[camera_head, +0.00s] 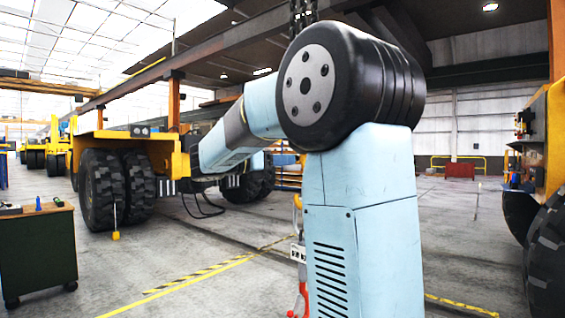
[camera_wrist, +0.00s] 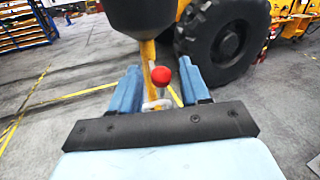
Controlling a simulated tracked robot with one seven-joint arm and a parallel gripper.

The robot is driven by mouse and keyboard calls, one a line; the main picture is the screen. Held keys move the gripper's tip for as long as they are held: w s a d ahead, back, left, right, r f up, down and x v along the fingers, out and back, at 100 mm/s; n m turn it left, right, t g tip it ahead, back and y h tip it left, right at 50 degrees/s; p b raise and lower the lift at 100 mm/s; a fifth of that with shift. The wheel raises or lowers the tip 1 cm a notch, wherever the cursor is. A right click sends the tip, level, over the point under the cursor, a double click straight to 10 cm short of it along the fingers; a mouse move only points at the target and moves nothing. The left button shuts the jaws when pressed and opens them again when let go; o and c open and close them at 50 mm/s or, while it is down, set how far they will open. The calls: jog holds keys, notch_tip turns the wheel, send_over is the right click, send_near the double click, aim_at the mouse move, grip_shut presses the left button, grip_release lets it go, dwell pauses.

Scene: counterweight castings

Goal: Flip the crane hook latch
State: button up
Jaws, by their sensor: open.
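In the wrist view, my gripper (camera_wrist: 158,70) is open, with one pale blue finger on each side. A red ball knob (camera_wrist: 161,75) on a short pale stem shows between the fingers, with gaps on both sides. A yellow bar (camera_wrist: 149,60) runs down just left of the knob from a dark rounded body (camera_wrist: 142,14). I cannot tell how the knob joins the bar. In the head view, part of a red hook (camera_head: 302,300) shows left of my arm, below a small white label (camera_head: 298,252). My arm hides the rest and my gripper there.
A large vehicle tyre (camera_wrist: 221,42) stands behind the knob in the wrist view. In the head view, a yellow vehicle with big tyres (camera_head: 115,190) stands at left, a dark green cabinet (camera_head: 38,255) at near left, and another machine at right. Open floor with yellow markings lies between.

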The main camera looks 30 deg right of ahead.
jog(key=shift+d, duration=0.5)
jog(key=shift+c, duration=0.4)
grip_shut()
